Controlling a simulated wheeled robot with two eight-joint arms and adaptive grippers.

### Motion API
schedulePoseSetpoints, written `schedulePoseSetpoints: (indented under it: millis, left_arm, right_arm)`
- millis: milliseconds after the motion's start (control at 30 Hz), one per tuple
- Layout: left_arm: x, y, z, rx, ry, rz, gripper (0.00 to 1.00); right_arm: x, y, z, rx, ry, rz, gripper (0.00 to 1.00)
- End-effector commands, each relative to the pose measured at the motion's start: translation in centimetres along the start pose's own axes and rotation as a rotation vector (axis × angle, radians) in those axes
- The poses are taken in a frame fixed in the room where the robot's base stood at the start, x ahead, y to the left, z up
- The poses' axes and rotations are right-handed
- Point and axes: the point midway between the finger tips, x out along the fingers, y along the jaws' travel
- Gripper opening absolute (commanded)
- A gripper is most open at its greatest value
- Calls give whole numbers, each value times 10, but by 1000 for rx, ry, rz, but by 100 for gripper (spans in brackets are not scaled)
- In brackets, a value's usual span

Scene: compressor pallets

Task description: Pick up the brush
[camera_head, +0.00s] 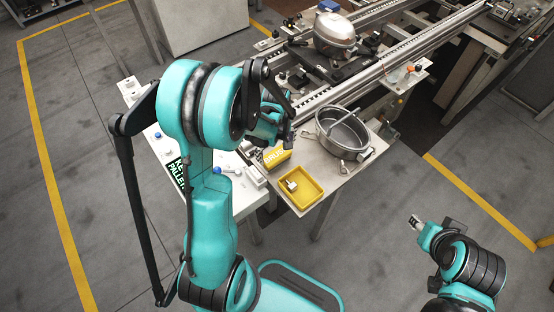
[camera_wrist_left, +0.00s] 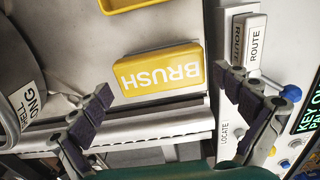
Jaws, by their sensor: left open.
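The brush is a yellow block lettered BRUSH (camera_wrist_left: 160,71). In the head view it (camera_head: 277,157) lies near the edge of the light work surface, just behind a yellow tray, partly hidden by my arm. My left gripper (camera_wrist_left: 164,82) is open, with one dark-padded finger on each side of the brush and clear gaps to both. In the head view my left gripper (camera_head: 275,128) hangs over the brush, mostly hidden by its own arm. My right gripper (camera_head: 417,223) is at the lower right, over open floor, far from the brush; its jaws are too small to judge.
A yellow tray (camera_head: 315,197) holding a small pale piece sits beside the brush. A round metal pot (camera_head: 327,136) stands behind it. A ROUTE-labelled block (camera_wrist_left: 255,42) and a panel with blue knobs lie close to my left fingers. Rails carry a metal compressor (camera_head: 334,32) farther back.

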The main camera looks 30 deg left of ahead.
Motion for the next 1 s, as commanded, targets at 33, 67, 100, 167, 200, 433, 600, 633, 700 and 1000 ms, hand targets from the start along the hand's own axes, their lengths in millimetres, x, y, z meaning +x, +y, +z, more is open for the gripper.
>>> schedulePoseSetpoints:
  millis: [33,67,100,167,200,433,600,633,700,1000]
  left_arm:
    - [13,1,0,0,0,0,100]
    - [18,1,0,0,0,0,100]
    - [23,1,0,0,0,0,100]
    - [28,1,0,1,0,0,100]
    - [30,1,0,1,0,0,100]
    - [28,0,0,1,0,0,89]
    - [28,0,0,1,0,1,63]
    - [28,0,0,1,0,1,63]
    - [28,0,0,1,1,1,58]
    - [17,0,0,1,1,1,57]
  right_arm:
    - [7,0,5,0,0,0,40]
    - [8,0,6,0,0,0,40]
    - [10,0,7,0,0,0,40]
    - [11,0,8,0,0,0,40]
    - [11,0,8,0,0,0,40]
    - [10,0,7,0,0,0,40]
    - [10,0,7,0,0,0,40]
    - [10,0,7,0,0,0,40]
    - [10,0,7,0,0,0,40]
    - [6,0,4,0,0,0,40]
